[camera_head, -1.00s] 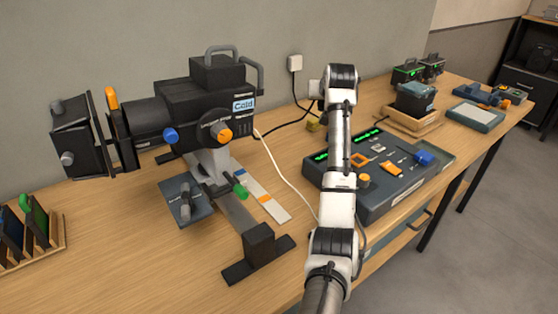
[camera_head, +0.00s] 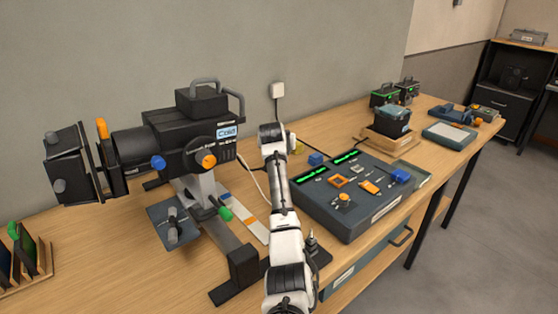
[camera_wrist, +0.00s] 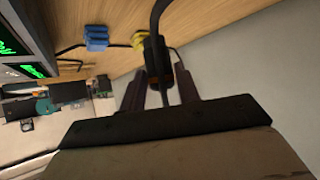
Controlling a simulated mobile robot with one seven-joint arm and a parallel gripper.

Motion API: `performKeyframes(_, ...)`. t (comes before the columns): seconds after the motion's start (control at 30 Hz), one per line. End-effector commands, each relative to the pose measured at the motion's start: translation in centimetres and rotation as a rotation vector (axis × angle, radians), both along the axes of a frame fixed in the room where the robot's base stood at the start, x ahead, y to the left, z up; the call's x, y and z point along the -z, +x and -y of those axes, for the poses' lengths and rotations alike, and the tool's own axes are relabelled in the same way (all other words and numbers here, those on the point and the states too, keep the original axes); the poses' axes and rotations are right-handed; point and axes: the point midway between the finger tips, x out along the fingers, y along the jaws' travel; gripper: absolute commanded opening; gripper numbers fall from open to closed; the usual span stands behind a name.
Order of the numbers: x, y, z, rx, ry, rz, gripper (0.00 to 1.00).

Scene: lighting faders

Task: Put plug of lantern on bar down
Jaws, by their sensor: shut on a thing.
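The lantern (camera_head: 190,130) is a black stage light with a "Cold" label, on a stand at the left of the bench. A black cable runs from the plug toward the top of the picture. The plug is held near the wooden bench top, beside the grey wall; I cannot tell whether it touches the bench. In the head view my arm hides the gripper and the plug.
A fader console (camera_head: 345,215) stands right of my arm. Behind it are a blue block (camera_head: 316,159) and a yellow piece (camera_head: 298,148), also close to the plug in the wrist view. A wooden tray (camera_head: 386,146) stands farther right.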

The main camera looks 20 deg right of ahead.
Motion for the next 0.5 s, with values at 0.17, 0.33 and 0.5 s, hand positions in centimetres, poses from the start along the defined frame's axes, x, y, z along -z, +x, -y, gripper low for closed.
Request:
performKeyframes(0.17, 2.6, 0.0, 0.1, 0.001, 0.0, 0.0, 0.05)
performKeyframes(0.33, 3.8, 0.0, 0.1, 0.001, 0.0, -0.001, 0.05)
performKeyframes(0.5, 6.2, 0.0, 0.1, 0.0, 0.0, -0.002, 0.05)
